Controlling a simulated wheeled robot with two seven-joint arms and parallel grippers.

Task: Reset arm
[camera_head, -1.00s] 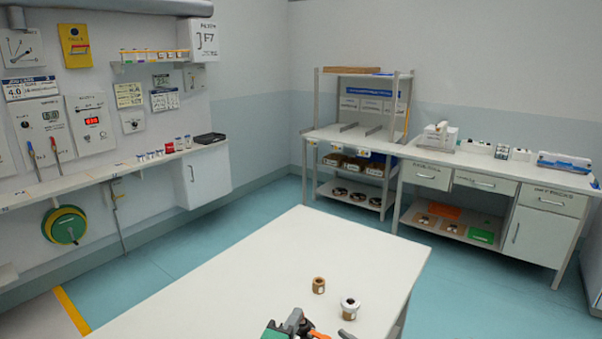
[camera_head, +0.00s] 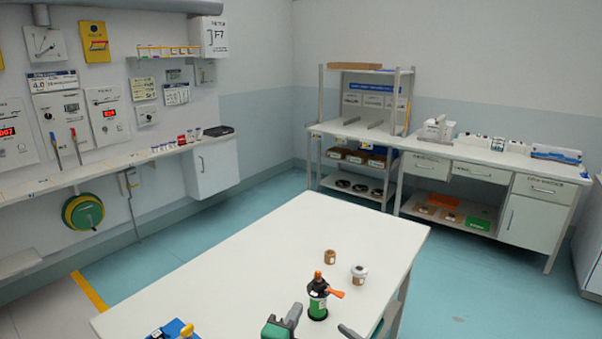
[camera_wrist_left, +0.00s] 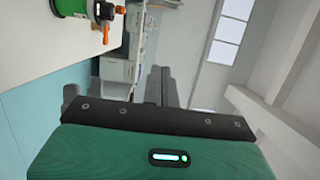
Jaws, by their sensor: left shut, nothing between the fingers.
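My left gripper (camera_head: 294,313), green and dark grey, is at the bottom middle of the head view, over the near part of the white table. Its grey fingers (camera_wrist_left: 164,80) are closed together with nothing between them in the left wrist view. A green and black device with an orange lever (camera_head: 318,299) stands upright on the table just right of the gripper, apart from it. The device also shows in the left wrist view (camera_wrist_left: 70,8), cut off at the top. A dark grey piece (camera_head: 350,331) at the bottom edge may be part of my right gripper; its jaws cannot be made out.
A blue object with a yellow part (camera_head: 175,330) lies at the table's near left. The middle of the white table (camera_head: 290,235) is clear. Benches and a wall shelf stand beyond.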

